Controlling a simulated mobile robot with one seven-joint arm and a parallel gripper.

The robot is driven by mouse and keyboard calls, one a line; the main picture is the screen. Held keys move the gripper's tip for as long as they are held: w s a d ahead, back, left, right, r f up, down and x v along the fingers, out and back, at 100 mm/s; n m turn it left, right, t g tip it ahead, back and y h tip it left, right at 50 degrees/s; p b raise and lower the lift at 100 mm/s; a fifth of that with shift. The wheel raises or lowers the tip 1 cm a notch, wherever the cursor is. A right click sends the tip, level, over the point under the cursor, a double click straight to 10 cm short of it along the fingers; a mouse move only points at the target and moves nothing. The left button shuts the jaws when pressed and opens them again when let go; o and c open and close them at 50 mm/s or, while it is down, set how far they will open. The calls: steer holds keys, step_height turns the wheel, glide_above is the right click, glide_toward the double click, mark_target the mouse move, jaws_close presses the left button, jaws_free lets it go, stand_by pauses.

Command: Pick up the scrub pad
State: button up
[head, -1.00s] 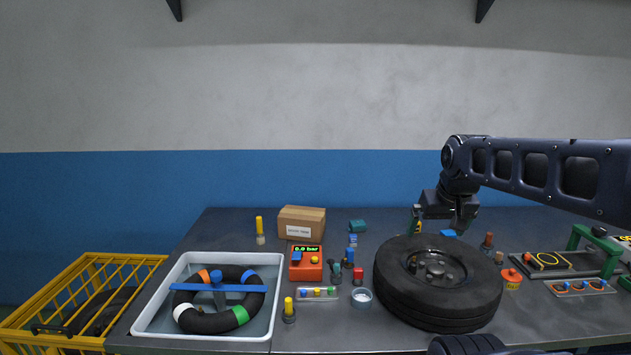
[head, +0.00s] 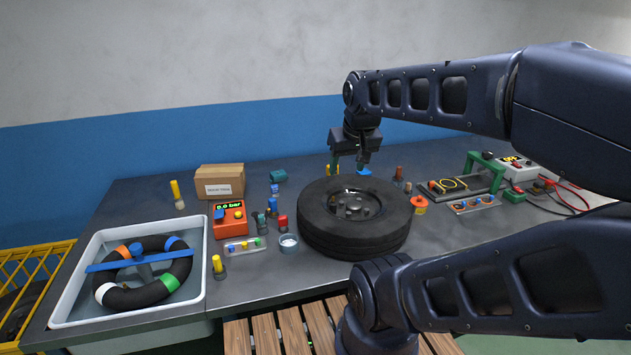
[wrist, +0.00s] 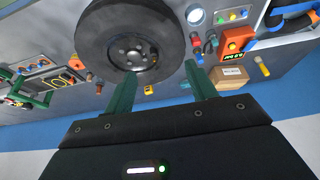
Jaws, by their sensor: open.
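I cannot tell for sure which thing is the scrub pad. A small flat blue piece (head: 364,173) lies behind the tyre, partly hidden by my gripper. A small teal block (head: 278,176) lies at the back of the bench, right of the cardboard box. My gripper (head: 348,168) is open, above the back of the bench just behind the tyre. In the wrist view its two green fingers (wrist: 160,85) are spread apart with nothing held. A small yellow item (wrist: 150,89) shows between them, farther off on the bench.
A cardboard box (head: 220,182), an orange pressure gauge (head: 230,219) and small bottles lie left. A white basin (head: 65,305) is far left. A green clamp fixture (head: 486,163) and cables are right. A wooden slatted surface (head: 290,330) is below.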

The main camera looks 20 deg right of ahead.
steer(key=w+d+m+g, duration=0.1)
steer(key=w+m, duration=0.2)
steer(key=w, duration=0.7)
steer(key=w+d+f+m+g, duration=0.1)
steer(key=w+m, duration=0.2)
steer(key=w, duration=0.6)
steer(key=w+d+m, duration=0.2)
steer(key=w+m, duration=0.2)
steer(key=w, duration=0.6)
steer(key=w+d+f+m+g, duration=0.1)
steer(key=w+d+f+m, duration=0.25)
steer(key=w+f, duration=0.8)
steer(key=w+d+f+m+g, duration=0.2)
steer(key=w+f+m, duration=0.3)
steer(key=w+f, duration=0.65)
steer(key=f, duration=1)
steer(key=shift+s+d, duration=0.25)
steer(key=shift+s, duration=0.05)
steer(key=c, duration=1)
steer(key=shift+r, duration=0.1)
steer(key=shift+c, duration=0.2)
